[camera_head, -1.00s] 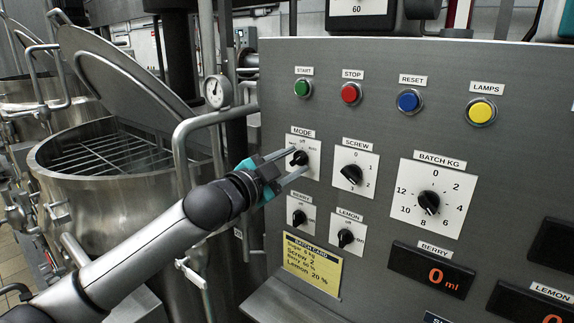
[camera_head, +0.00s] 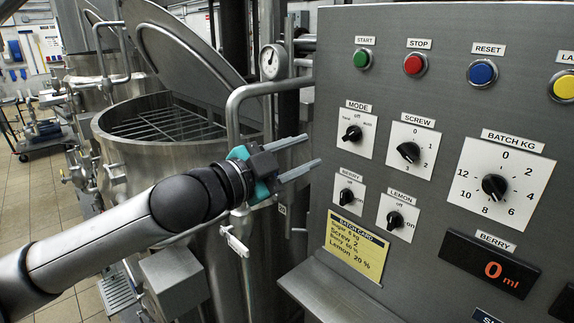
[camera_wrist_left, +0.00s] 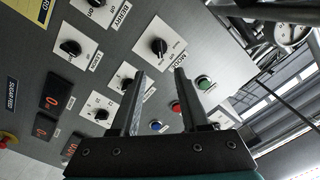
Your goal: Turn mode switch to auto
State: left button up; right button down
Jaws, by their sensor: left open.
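The mode switch (camera_head: 352,133) is a black knob on a white plate marked MODE, at the upper left of the grey control panel (camera_head: 450,80). I cannot tell for certain which mark its pointer faces. It also shows in the left wrist view (camera_wrist_left: 158,46), just beyond the fingertips. My left gripper (camera_head: 313,151) is open and empty, to the left of the mode switch and apart from it. Its two grey fingers point toward the panel, and they also show in the left wrist view (camera_wrist_left: 160,73). My right gripper is not in view.
The screw knob (camera_head: 409,152), berry knob (camera_head: 346,197) and lemon knob (camera_head: 395,219) sit close to the mode switch. Green (camera_head: 363,59) and red (camera_head: 415,64) buttons are above. A steel mixer (camera_head: 170,140) with a raised lid and a curved pipe stand left of the panel.

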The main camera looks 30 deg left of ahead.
pick_arm(q)
jog(key=shift+b+v, duration=0.5)
jog(key=shift+v, duration=1.15)
